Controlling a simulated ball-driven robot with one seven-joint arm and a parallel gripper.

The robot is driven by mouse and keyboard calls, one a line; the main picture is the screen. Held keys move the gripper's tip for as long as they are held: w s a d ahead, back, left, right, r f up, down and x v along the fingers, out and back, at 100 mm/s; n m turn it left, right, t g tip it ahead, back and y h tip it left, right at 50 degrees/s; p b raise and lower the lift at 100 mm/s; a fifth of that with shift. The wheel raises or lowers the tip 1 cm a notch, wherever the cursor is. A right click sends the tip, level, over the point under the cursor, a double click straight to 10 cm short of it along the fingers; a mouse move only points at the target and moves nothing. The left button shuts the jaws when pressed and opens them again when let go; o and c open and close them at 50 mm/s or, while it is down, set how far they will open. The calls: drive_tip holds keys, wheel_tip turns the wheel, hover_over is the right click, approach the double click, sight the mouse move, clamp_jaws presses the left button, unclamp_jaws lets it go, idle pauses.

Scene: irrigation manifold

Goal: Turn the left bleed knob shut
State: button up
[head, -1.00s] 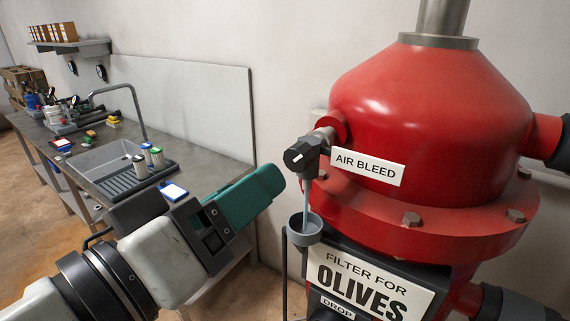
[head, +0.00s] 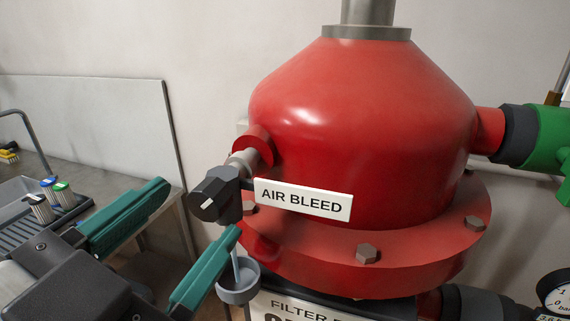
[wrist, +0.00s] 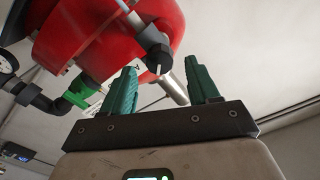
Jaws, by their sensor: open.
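A black bleed knob (head: 210,198) with a white pointer line sits on the left side of the red filter (head: 360,130), by the AIR BLEED label (head: 303,200). Pale water runs from its outlet into a small grey cup (head: 238,284) below. My gripper (head: 194,212) is open, with its two teal fingers apart, one left of the knob and one below it. In the wrist view the knob (wrist: 157,60) shows between and beyond the fingertips (wrist: 160,67). Nothing is held. Whether a finger touches the knob cannot be told. Only one bleed knob is seen.
A bench with a grey sink tray (head: 20,190) and brushes (head: 62,192) stands at the left. Bolts ring the filter flange. A green fitting (head: 545,138) and a gauge (head: 555,295) are at the right.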

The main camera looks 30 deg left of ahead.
sight(221, 178)
drive_tip(key=p+x, duration=0.1)
drive_tip(key=x, duration=0.5)
drive_tip(key=shift+w, duration=0.3)
drive_tip(key=shift+c, duration=0.3)
drive_tip(key=c, duration=1)
